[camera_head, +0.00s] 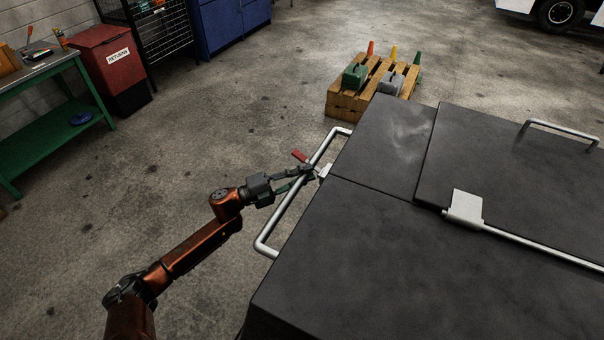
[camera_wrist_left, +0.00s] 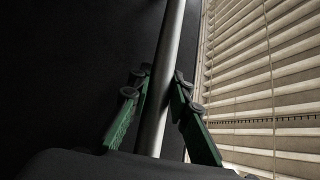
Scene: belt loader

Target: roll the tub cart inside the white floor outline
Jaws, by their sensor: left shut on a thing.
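The tub cart (camera_head: 375,255) is a large dark grey box with a lid, filling the lower right of the head view. Its silver push handle (camera_head: 268,232) sticks out on its left side. My left gripper (camera_head: 308,172) is shut on this handle near its middle, beside a small red lever (camera_head: 299,155). In the left wrist view the green fingers (camera_wrist_left: 160,105) stand on both sides of the silver bar (camera_wrist_left: 162,75). The white floor outline is not visible in these frames. My right gripper is not in view.
A wooden pallet (camera_head: 345,103) with cans and small cones stands beyond the cart. A red returns bin (camera_head: 105,60), a green workbench (camera_head: 50,115) and a blue cabinet (camera_head: 225,25) line the upper left. Open concrete floor (camera_head: 190,125) lies left of the cart.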

